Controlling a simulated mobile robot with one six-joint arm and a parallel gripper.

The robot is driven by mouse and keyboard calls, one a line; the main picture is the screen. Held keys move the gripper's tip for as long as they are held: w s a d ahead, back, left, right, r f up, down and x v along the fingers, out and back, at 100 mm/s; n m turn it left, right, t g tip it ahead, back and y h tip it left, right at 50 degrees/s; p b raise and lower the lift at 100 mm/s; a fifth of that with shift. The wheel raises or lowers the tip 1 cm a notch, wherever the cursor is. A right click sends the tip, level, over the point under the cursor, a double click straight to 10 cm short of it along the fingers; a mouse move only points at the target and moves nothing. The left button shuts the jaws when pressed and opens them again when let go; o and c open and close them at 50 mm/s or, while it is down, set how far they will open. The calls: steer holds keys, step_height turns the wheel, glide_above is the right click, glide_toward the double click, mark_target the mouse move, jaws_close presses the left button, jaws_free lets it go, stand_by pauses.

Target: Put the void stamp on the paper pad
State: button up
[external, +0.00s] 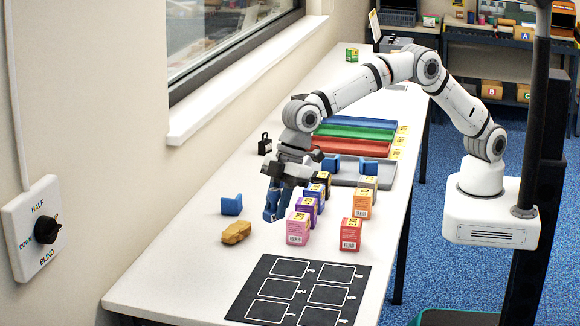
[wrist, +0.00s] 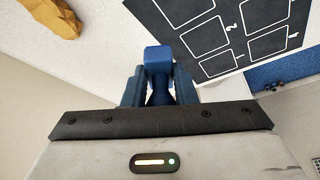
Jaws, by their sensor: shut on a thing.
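My gripper (external: 275,208) points down over the white table, left of the small cartons. It is shut on a blue piece, apparently the void stamp (wrist: 158,58), which shows between the fingers in the wrist view with a squarish blue end and a narrower neck. Its marking is not readable, and the fingers cover much of it. It appears held above the table. I cannot pick out a paper pad for certain in either view.
A black mat (external: 252,306) with numbered white outlines lies at the near end. A brown lump (external: 236,233) and a blue angled piece (external: 231,205) are left of my gripper. Several cartons (external: 298,229) stand close on the right. Coloured trays (external: 352,134) lie behind.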

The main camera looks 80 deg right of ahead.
steer(key=w+d+r+m+p, duration=0.2)
steer(key=w+d+m, duration=0.1)
steer(key=w+d, duration=0.8)
steer(key=p, duration=0.1)
glide_above(248, 223)
steer(key=s+d, duration=0.1)
steer(key=shift+t+h, duration=0.4)
step_height(248, 223, down, 6)
steer(key=shift+f, duration=0.1)
steer(key=shift+s+f+p, duration=0.1)
steer(key=shift+f+p, duration=0.45)
steer(key=shift+f, duration=1.55)
steer(key=shift+f, duration=0.1)
steer(key=shift+f, duration=0.15)
steer(key=o, duration=1)
